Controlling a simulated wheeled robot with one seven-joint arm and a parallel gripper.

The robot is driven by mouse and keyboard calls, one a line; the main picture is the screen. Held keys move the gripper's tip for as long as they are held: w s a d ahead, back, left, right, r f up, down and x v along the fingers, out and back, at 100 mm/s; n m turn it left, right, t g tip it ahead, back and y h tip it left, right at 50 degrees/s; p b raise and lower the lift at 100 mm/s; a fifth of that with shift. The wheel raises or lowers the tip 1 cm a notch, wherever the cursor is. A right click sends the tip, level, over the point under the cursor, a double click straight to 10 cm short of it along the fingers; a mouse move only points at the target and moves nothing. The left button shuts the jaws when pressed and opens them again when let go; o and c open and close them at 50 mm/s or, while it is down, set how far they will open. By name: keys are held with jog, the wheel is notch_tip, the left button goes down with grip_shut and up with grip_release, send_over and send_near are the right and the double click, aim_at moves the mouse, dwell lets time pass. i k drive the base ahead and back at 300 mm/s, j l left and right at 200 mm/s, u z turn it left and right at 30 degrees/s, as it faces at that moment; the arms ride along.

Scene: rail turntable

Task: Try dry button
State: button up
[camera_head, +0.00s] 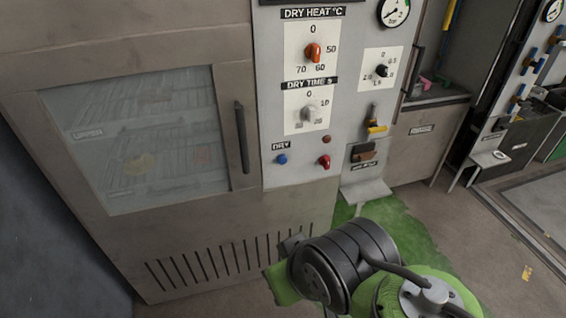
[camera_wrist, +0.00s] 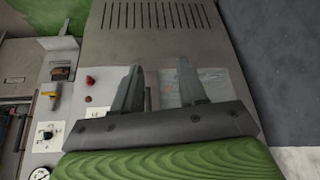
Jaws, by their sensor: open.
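The blue dry button (camera_head: 282,159) sits under the "DRY" label (camera_head: 280,146) at the lower left of the grey control panel (camera_head: 345,75). It stands out round and lies left of a red knob (camera_head: 325,161). In the wrist view I see the red knob (camera_wrist: 90,79), but no blue button; a finger seems to cover its place. My gripper (camera_wrist: 160,66) is open and empty, its two grey fingers pointing toward the cabinet front. In the head view my wrist covers most of the gripper, low in front of the cabinet, below the button.
The cabinet door (camera_head: 130,140) is shut, with a glass window and dark handle (camera_head: 242,137) left of the panel. Orange and grey dials are above the button. A yellow-handled lever (camera_head: 376,126) and small ledge (camera_head: 366,191) stand to the right.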

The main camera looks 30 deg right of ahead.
aim_at(282, 159)
jog(key=i+j+z, duration=0.25)
jog(key=i, duration=0.25)
jog(key=i+j+z, duration=0.25)
jog(key=i, duration=0.25)
jog(key=j, duration=0.05)
